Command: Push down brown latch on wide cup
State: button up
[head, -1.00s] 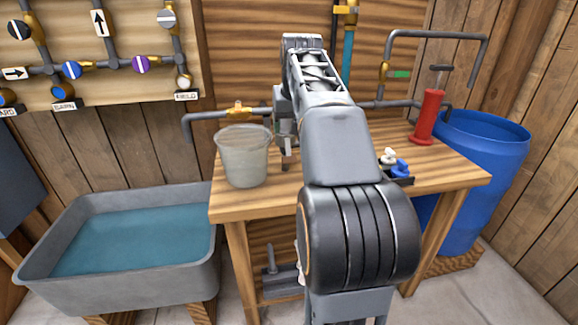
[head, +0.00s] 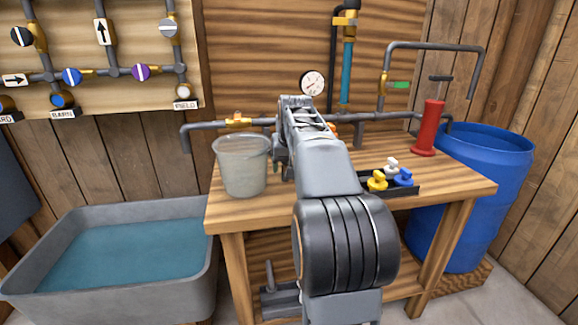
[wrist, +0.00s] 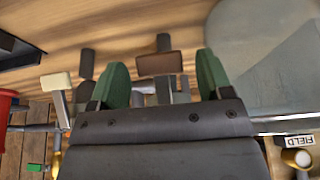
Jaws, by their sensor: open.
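The wide cup (head: 242,168), grey and translucent, stands upright on the left part of the wooden table. In the wrist view the cup (wrist: 275,55) fills the upper right. A brown latch (wrist: 160,64) with a flat top appears between the two green fingertips of my gripper (wrist: 161,78) in the wrist view. The fingers are apart, and I cannot tell whether they touch the latch. A cream-topped latch (wrist: 55,82) shows to its left. In the head view my arm hides most of the gripper and the brown latch, just right of the cup.
The table (head: 455,188) also holds a black tray with yellow, white and blue knobs (head: 390,176) and a red pump (head: 430,125). A pipe with an orange valve (head: 237,121) runs behind the cup. A water basin (head: 120,265) stands left, a blue barrel (head: 485,160) right.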

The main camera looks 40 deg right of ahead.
jog(key=shift+c, duration=0.3)
jog(key=c, duration=0.9)
jog(key=shift+o, duration=0.2)
jog(key=shift+w+f+b, duration=0.1)
jog(key=shift+f+b, duration=0.35)
jog(key=shift+b, duration=0.45)
jog(key=shift+w+f+t+h+b, duration=0.1)
jog(key=shift+t+h+b, duration=0.2)
jog(key=shift+t+b, duration=0.3)
jog(key=shift+w+d+t+b, duration=0.1)
jog(key=shift+t+b, duration=0.3)
jog(key=shift+b, duration=0.05)
jog(key=shift+r, duration=0.2)
jog(key=o, duration=0.9)
jog(key=shift+w, duration=0.1)
